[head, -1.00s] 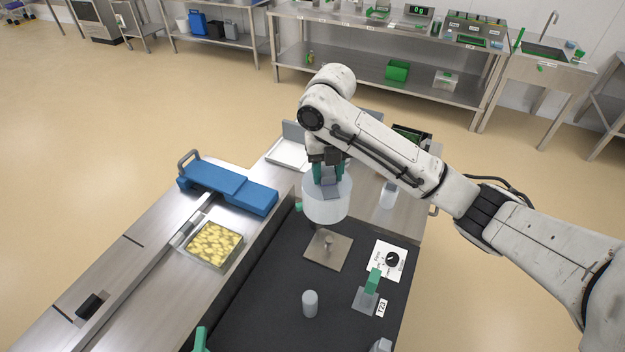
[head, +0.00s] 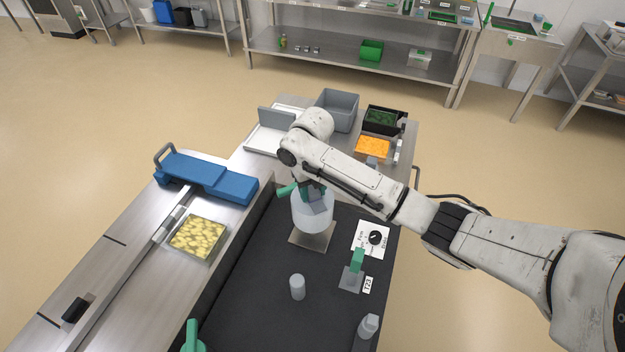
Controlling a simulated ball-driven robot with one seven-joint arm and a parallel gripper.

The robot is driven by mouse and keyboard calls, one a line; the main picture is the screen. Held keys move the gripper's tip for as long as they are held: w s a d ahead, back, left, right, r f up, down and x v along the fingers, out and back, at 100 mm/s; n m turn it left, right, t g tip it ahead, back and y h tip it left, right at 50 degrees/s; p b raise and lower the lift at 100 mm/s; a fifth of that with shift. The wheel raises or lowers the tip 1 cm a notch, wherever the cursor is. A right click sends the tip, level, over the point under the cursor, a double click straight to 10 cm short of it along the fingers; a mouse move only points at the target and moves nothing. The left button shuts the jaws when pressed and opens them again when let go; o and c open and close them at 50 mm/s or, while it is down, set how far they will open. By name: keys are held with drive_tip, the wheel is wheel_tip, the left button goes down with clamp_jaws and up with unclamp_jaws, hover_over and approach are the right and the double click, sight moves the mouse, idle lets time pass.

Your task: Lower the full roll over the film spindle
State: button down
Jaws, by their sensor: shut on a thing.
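The full roll (head: 312,215) is a pale, whitish cylinder, roughly upright. My gripper (head: 314,190) has green fingers and is shut on the roll at its top. The roll stands over the square metal base plate (head: 300,240) of the film spindle, on the black deck. The spindle post is hidden by the roll. I cannot tell whether the roll is around the post or still above it, or whether it touches the plate.
A green handle (head: 288,188) sticks out just left of the gripper. A dial panel (head: 366,248) and a green lever (head: 357,262) are to the right. A small grey post (head: 297,287) stands in front. A yellow-filled tray (head: 197,238) and blue lid (head: 210,178) are left.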

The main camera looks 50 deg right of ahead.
drive_tip(key=shift+f, duration=2.3)
drive_tip(key=shift+f+b, duration=1.45)
drive_tip(key=shift+f, duration=0.5)
drive_tip(key=c, duration=0.5)
unclamp_jaws()
drive_tip(key=c, duration=0.3)
drive_tip(key=shift+c, duration=0.2)
